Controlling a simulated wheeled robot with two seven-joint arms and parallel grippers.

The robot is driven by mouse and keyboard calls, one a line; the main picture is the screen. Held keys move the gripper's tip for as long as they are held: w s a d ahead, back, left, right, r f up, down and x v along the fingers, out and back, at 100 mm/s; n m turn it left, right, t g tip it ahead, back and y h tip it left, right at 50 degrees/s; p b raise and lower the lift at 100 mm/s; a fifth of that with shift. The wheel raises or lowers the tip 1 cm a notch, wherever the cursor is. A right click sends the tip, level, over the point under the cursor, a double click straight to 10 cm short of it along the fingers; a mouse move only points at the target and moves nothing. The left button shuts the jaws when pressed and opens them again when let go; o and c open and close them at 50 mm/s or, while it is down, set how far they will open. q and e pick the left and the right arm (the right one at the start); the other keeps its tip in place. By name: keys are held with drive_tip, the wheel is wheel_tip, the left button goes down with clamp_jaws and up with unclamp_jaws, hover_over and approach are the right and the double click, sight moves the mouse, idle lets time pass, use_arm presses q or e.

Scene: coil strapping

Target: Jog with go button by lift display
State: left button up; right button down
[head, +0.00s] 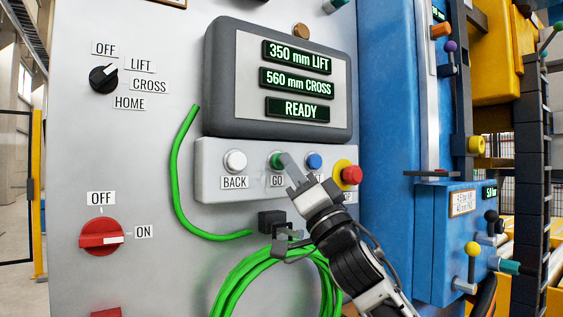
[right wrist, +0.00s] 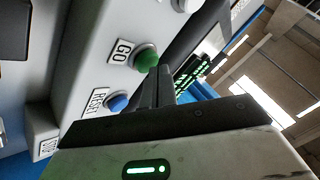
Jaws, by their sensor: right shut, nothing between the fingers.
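The green GO button (head: 275,160) is on the grey button box under the display. My right gripper (head: 287,162) is shut and empty, its fingertips at the right edge of that button. In the right wrist view the green button (right wrist: 147,56) is right beside the fingertips (right wrist: 164,72); I cannot tell whether they touch. The lift display (head: 296,57) reads 350 mm LIFT; below it are 560 mm CROSS and READY. The black selector knob (head: 103,78) points toward LIFT. My left gripper is not in view.
A white BACK button (head: 235,161), a blue button (head: 314,161) and a red mushroom button (head: 351,175) share the box. The red main switch (head: 101,237) points to ON. Green cable (head: 236,284) coils below. Blue machinery (head: 387,130) stands at right.

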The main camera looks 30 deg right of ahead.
drive_tip(key=shift+w, duration=0.4)
idle(1.7)
drive_tip(key=shift+s, duration=0.9)
drive_tip(key=s, duration=0.5)
drive_tip(key=shift+d, duration=0.2)
drive_tip(key=shift+f, duration=0.1)
